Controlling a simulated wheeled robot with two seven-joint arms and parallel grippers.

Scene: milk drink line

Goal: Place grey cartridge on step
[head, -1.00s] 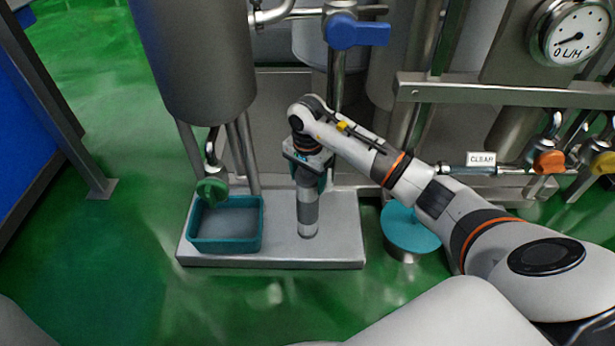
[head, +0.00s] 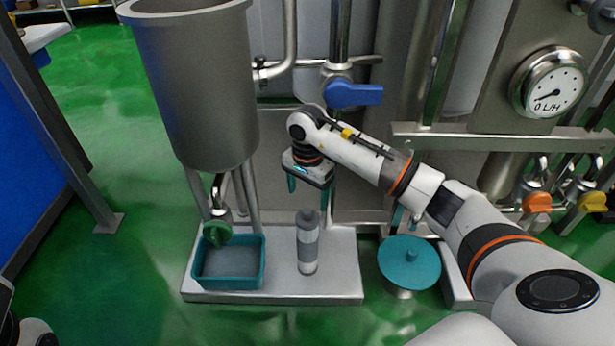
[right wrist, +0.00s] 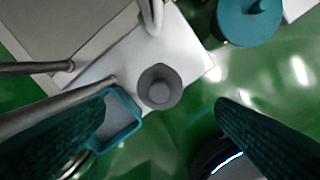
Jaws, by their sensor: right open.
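The grey cartridge (head: 307,247), a cylinder with a lighter band, stands upright on the pale grey step (head: 335,265), right of the teal tray. In the right wrist view the cartridge (right wrist: 159,87) is seen from above, its round top between the fingers, with the step (right wrist: 185,55) under it. My right gripper (head: 309,188) is open and empty above the cartridge, apart from it. Its two dark teal fingers frame the right wrist view (right wrist: 162,99). My left gripper is not in view.
A teal tray (head: 230,284) sits on the step's left side, under a green-handled valve (head: 217,234) of a steel tank (head: 200,90). A teal-lidded container (head: 409,263) stands right of the step. A blue-handled valve (head: 353,94) is behind my right arm.

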